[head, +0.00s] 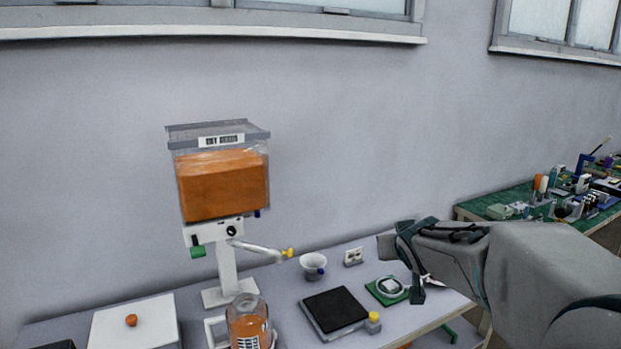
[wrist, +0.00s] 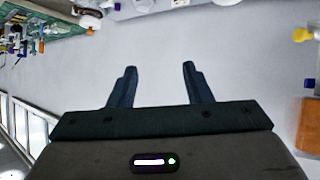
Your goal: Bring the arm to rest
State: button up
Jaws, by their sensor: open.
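My gripper (head: 411,262) is held above the right end of the table, in front of the wall. In the wrist view its two fingers (wrist: 156,88) are spread apart with nothing between them. My arm reaches in from the right of the head view. A white canister pump stand (head: 228,268) carries a clear hopper with orange contents (head: 223,184) and has a spout with a yellow tip. A jar with orange contents (head: 249,325) stands in front of it, cut off by the lower edge.
A black-topped scale (head: 336,312), a white cup (head: 313,265), a green board with a white ring (head: 387,290) and a small white socket box (head: 353,257) are on the table. A white box with an orange knob (head: 134,325) is at left. A cluttered green bench (head: 520,200) stands at right.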

jog(key=s+a+f+g, duration=0.1)
jog(key=s+f+g, duration=0.2)
jog(key=s, duration=0.6)
jog(key=s+a+f+g, duration=0.1)
jog(key=s+f+g, duration=0.2)
jog(key=s, duration=0.6)
jog(key=s+a+f+g+y, duration=0.1)
jog(key=s+f, duration=0.3)
jog(key=s, duration=0.5)
jog(key=shift+s+a+f+m+g, duration=0.2)
jog(key=shift+a+m+g, duration=0.3)
jog(key=shift+g, duration=0.4)
jog(key=shift+c, duration=1)
